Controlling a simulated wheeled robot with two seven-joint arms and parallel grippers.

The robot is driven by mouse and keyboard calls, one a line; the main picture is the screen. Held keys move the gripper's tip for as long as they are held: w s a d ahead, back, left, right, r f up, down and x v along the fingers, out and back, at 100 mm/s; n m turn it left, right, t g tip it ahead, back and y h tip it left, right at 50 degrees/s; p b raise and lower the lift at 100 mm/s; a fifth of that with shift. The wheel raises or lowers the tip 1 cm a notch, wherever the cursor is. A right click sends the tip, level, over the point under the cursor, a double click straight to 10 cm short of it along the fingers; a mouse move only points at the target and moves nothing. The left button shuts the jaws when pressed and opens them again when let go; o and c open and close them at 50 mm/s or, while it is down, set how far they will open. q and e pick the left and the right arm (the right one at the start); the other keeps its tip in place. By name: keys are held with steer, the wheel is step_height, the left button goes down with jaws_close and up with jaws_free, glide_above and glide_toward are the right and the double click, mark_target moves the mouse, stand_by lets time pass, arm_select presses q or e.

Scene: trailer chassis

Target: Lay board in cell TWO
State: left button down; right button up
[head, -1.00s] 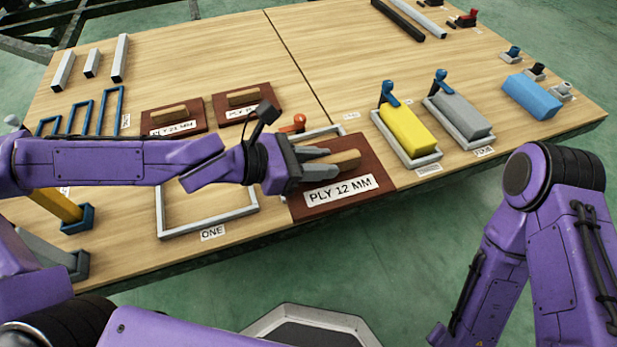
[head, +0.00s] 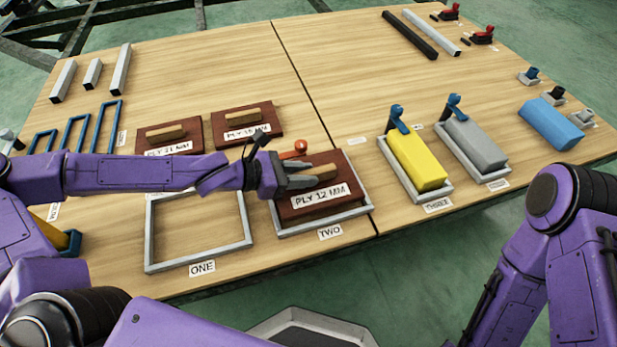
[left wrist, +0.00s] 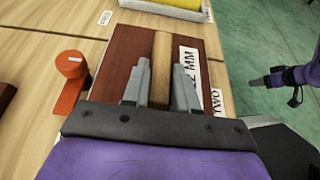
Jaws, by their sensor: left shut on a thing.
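The dark red-brown board labelled PLY 12 MM (head: 343,183) is over the grey frame of cell TWO (head: 322,224). Its edges look roughly lined up with the frame, whose front and right rails show. I cannot tell whether it rests inside or hovers slightly. My left gripper (head: 304,177) is shut on the board's wooden handle (head: 322,171). In the left wrist view, the fingers (left wrist: 160,85) straddle the handle (left wrist: 161,58), and the board (left wrist: 128,52) extends beneath them. My right gripper (left wrist: 270,80) shows small and dark at the right of that view; its jaws are unclear.
An orange-red clamp (head: 293,149) stands behind cell TWO. The empty frame of cell ONE (head: 199,258) lies left. Cell THREE holds a yellow block (head: 418,160), with a grey block (head: 472,142) beyond. Two other boards with handles (head: 247,120) (head: 168,135) lie behind.

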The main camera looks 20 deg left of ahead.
arm_select(q)
step_height(320, 180, down, 3)
steer(key=shift+d+f+b, duration=0.15)
steer(key=shift+b, duration=0.55)
steer(key=shift+r, duration=0.3)
steer(key=shift+f, duration=0.15)
steer(key=c, duration=0.9)
jaws_free()
arm_select(e)
steer(key=f, duration=0.2)
steer(key=shift+s+f, duration=0.35)
